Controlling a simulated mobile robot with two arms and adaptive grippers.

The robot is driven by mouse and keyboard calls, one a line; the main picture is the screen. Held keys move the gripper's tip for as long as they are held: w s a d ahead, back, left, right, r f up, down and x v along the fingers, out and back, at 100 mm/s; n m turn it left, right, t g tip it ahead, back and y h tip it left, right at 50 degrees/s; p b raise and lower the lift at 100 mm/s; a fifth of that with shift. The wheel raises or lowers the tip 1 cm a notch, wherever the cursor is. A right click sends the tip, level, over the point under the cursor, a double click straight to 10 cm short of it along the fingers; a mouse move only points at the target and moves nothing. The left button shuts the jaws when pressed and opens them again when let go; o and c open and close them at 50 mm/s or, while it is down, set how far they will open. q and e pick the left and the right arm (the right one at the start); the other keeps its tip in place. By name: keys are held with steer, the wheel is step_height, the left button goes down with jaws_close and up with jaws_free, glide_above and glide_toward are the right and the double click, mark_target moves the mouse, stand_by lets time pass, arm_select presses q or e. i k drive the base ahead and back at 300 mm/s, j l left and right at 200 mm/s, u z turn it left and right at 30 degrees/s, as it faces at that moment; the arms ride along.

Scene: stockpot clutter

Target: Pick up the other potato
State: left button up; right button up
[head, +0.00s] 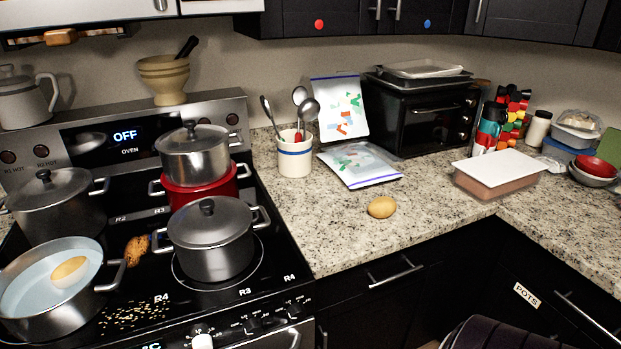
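A tan potato (382,207) lies on the granite counter, right of the stove and near the counter's front edge. A second potato-like yellow piece (69,268) sits in the open pot of water (93,309) at the stove's front left, partly under the water. A brown lumpy item (137,250) lies on the cooktop beside that pot's handle; I cannot tell exactly what it is. Neither of my grippers shows in the head view.
A lidded pot (210,238) stands at the stove's front right, near the counter. A utensil crock (294,156), plastic bags (358,164), a toaster oven (420,118) and a lidded container (499,172) surround the potato's back and right. Counter around the potato is clear.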

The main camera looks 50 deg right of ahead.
mark_target(382, 207)
steer(key=z, duration=1.9)
